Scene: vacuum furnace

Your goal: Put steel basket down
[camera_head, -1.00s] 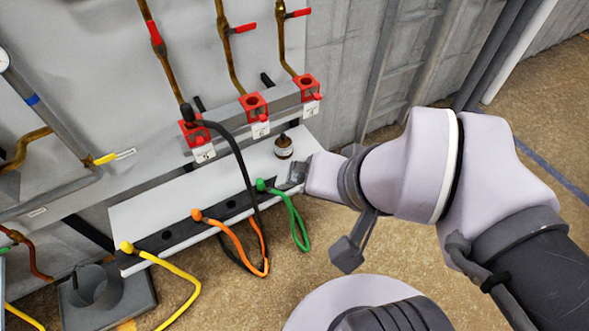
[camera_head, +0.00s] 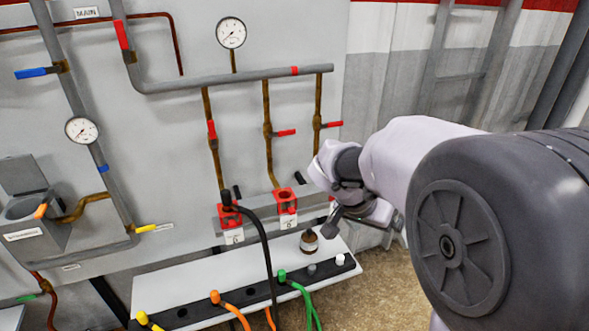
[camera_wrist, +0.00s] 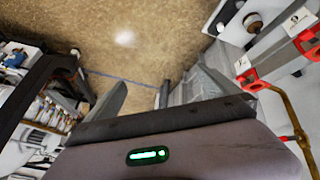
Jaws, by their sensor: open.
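I cannot make out a steel basket in either current view. My gripper (camera_wrist: 150,98) shows in the wrist view with its two grey fingers apart, and bare brown floor shows between and beyond them. Nothing is visibly held. In the head view my arm comes in from the right and its wrist is in front of the red sockets' right end.
A lidded grey box (camera_head: 30,240) is at left. Dark shelving (camera_wrist: 62,68) stands left in the wrist view.

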